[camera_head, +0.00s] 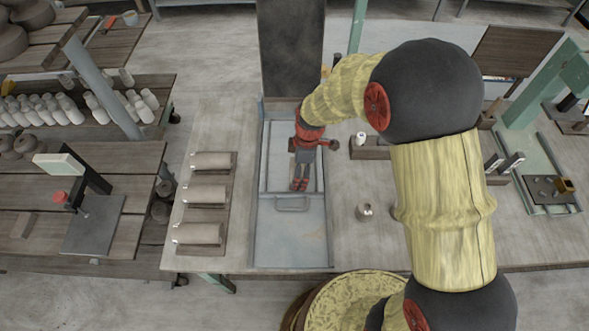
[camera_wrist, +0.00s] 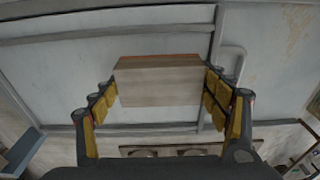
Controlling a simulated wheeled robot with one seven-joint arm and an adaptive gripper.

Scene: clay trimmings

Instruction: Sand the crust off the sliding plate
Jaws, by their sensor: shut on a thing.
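The pale grey sliding plate (camera_head: 275,233) with a bar handle (camera_head: 292,209) lies in a metal frame on the table. A faint tan crust patch (camera_head: 312,236) shows on its right part; in the wrist view the crust (camera_wrist: 292,40) is at the upper right. My gripper (camera_head: 299,186) is over the frame, just behind the handle. In the wrist view my gripper (camera_wrist: 160,92) is shut on a light wooden block (camera_wrist: 160,84) with an orange-brown edge. I cannot tell whether the block touches the surface below.
Several pale rolls (camera_head: 206,194) lie on boards left of the frame. A small cup (camera_head: 364,212) stands to the right, and a wooden holder (camera_head: 370,150) is behind it. A dark upright panel (camera_head: 291,50) stands at the back. The table near the cup is mostly clear.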

